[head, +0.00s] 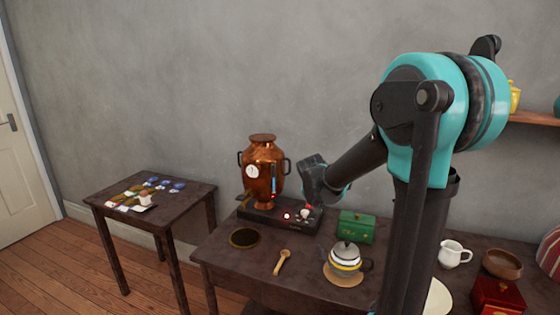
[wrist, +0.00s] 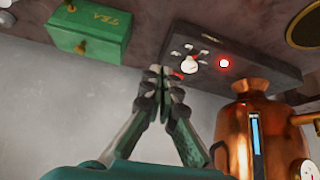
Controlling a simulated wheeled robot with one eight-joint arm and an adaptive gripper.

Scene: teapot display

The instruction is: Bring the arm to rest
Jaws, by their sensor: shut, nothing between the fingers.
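My gripper (wrist: 163,82) is shut and empty, its fingertips together in the wrist view. It points at the front of the dark urn base, close to a pale knob (wrist: 189,65) and a glowing red light (wrist: 224,63). I cannot tell whether the fingertips touch the knob. In the head view my arm reaches out over the table from the right and bends down at the base (head: 262,217). The fingertips are not clear there. The copper urn (head: 263,190) stands on the base, and also shows in the wrist view (wrist: 262,110).
A green tea box (head: 357,228) stands right of the base. A striped teapot (head: 345,256) sits on a round mat (head: 343,279), with a wooden spoon (head: 282,262) and dark round dish (head: 244,238) to its left. A white jug (head: 453,253), bowl (head: 502,263) and red box (head: 497,296) stand right.

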